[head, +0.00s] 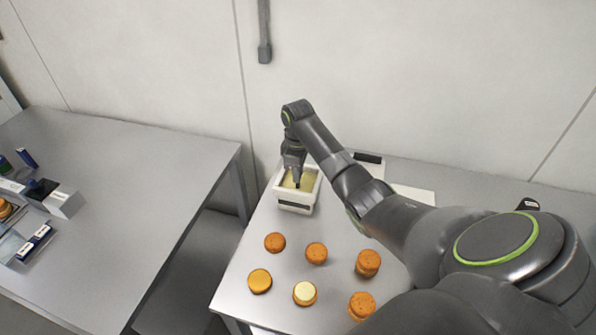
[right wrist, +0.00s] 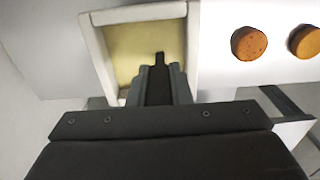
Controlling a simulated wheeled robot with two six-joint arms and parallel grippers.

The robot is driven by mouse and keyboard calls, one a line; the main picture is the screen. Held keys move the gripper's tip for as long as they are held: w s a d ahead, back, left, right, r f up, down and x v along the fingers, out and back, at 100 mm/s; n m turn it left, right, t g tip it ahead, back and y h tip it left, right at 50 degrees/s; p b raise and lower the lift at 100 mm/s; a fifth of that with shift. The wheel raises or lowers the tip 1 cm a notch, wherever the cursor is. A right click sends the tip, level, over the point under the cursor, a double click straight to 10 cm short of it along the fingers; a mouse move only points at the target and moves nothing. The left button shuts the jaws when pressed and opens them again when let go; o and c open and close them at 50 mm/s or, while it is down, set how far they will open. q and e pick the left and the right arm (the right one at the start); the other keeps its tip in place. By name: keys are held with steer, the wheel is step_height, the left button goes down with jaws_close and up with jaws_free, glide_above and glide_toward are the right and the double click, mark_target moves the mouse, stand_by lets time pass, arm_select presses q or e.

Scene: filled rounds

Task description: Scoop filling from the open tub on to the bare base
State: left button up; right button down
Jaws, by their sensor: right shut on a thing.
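The open white tub (head: 295,208) stands at the back left of the right-hand table, with pale yellow filling (head: 307,181) inside. In the right wrist view the filling (right wrist: 140,48) fills the tub's floor. My right gripper (head: 296,178) points down over the tub, shut on a narrow dark tool (right wrist: 159,70) whose tip is over or in the filling; I cannot tell if it touches. A smooth, lighter orange round (head: 260,281), which looks like the bare base, lies at the front left. A round beside it (head: 305,292) has a pale cream top. My left gripper is out of view.
Other speckled orange rounds stand on the table: single ones (head: 275,242) and (head: 316,252), and taller, stacked ones (head: 368,262) and (head: 361,305). A pale flat sheet (head: 415,194) lies behind my arm. A second table (head: 120,200) with boxes stands left, across a gap.

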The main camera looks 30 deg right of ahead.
step_height(320, 180, up, 3)
steer(key=p, duration=0.2)
steer(key=shift+p, duration=0.3)
steer(key=shift+r, duration=2.85)
